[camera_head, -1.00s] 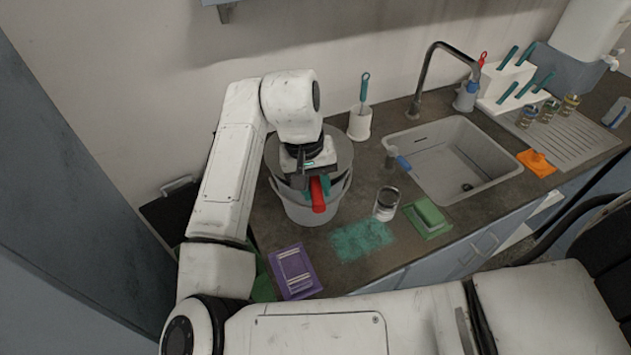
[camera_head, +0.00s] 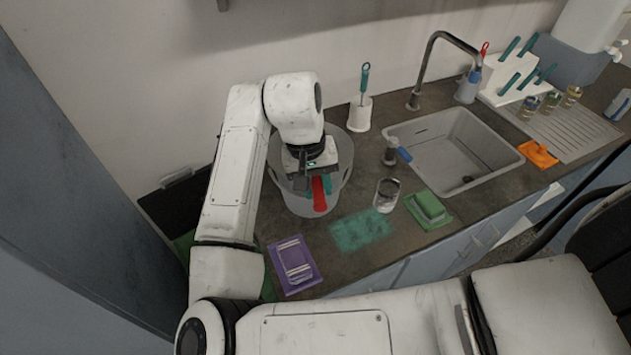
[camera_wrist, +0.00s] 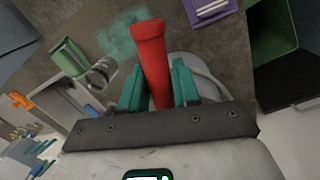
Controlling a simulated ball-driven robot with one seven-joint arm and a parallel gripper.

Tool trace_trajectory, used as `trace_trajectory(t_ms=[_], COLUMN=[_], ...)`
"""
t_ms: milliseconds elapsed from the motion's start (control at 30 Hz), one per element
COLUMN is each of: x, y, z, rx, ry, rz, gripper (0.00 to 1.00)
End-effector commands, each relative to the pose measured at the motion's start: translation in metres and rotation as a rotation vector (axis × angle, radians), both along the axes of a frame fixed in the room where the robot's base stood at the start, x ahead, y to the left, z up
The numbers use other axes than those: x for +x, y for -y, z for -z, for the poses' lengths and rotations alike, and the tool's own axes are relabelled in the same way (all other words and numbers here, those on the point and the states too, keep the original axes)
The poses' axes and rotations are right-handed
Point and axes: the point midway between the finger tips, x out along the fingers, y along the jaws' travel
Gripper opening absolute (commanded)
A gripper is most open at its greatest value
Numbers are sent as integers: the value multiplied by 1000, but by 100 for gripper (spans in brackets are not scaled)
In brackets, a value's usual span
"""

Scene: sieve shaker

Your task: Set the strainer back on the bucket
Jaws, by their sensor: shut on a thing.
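The strainer's red handle (camera_head: 319,194) points toward the front of the counter, over the near side of the bucket. It also shows in the wrist view (camera_wrist: 150,45), between the teal fingers. My gripper (camera_head: 321,184) is shut on this handle. The grey bucket (camera_head: 298,204) stands on the counter directly below my gripper. A pale curved rim shows behind the fingers in the wrist view. The strainer's bowl is mostly hidden by my wrist, so I cannot tell whether it rests on the bucket's rim.
A purple pad (camera_head: 293,264) lies in front. A brush in a white holder (camera_head: 360,114) stands behind. The sink (camera_head: 455,155) is further right.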

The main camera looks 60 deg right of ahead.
Motion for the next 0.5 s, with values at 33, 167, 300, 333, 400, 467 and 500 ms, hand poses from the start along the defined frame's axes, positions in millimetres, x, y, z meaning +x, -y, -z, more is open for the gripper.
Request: trace_trajectory(t_ms=[33,167,300,333,400,467,500], x=[0,0,0,0,0,0,0], y=[0,0,0,0,0,0,0], z=[0,0,0,0,0,0,0], rx=[-1,-1,-1,1,1,1,1], ry=[1,1,1,1,1,1,1], rz=[0,0,0,0,0,0,0], gripper=[0,0,40,43,50,55,59])
